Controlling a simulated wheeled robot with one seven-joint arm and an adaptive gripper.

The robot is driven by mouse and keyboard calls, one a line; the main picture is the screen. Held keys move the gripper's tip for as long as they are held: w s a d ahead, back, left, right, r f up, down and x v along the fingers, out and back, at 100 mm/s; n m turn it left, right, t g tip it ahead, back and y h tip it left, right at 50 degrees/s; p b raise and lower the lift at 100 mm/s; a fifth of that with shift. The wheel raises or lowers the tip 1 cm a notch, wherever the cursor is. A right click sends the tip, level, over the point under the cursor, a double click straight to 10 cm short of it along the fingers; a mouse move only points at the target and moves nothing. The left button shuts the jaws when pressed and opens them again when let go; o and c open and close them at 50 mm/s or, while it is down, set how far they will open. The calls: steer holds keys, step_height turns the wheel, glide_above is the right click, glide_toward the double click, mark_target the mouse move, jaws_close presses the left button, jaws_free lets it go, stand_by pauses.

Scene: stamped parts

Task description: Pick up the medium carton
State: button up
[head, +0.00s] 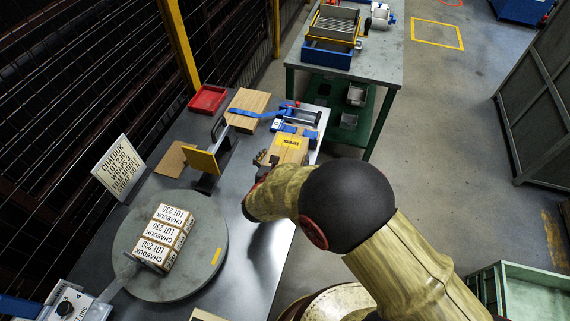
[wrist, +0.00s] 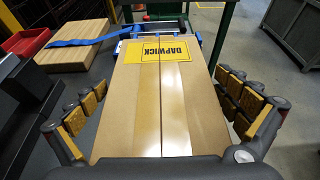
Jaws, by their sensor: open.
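A brown carton (head: 288,149) with a yellow label reading DAPWICK lies on the grey bench near its right edge. In the wrist view the carton (wrist: 160,105) fills the middle, with a taped seam along its top. My gripper (wrist: 158,92) is open, with padded fingers on the left and right sides of this carton. A gap shows beside the right fingers; contact on the left is hard to judge. In the head view my arm hides part of the gripper and the carton's near end. Several small white cartons (head: 167,238) marked CHAEDUK LOT 230 stand together on a round turntable (head: 205,274).
A flat tan box (head: 248,108) lies left of the carton, with a blue strap across it. A blue strapping tool (head: 298,113) sits just beyond the carton. A red tray (head: 208,98) and a sign (head: 118,168) stand along the bench's left side.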

steer(key=shift+c, duration=1.2)
steer(key=c, duration=1.5)
steer(key=shift+c, duration=0.5)
steer(key=shift+w+r, duration=0.1)
steer(key=shift+r, duration=0.1)
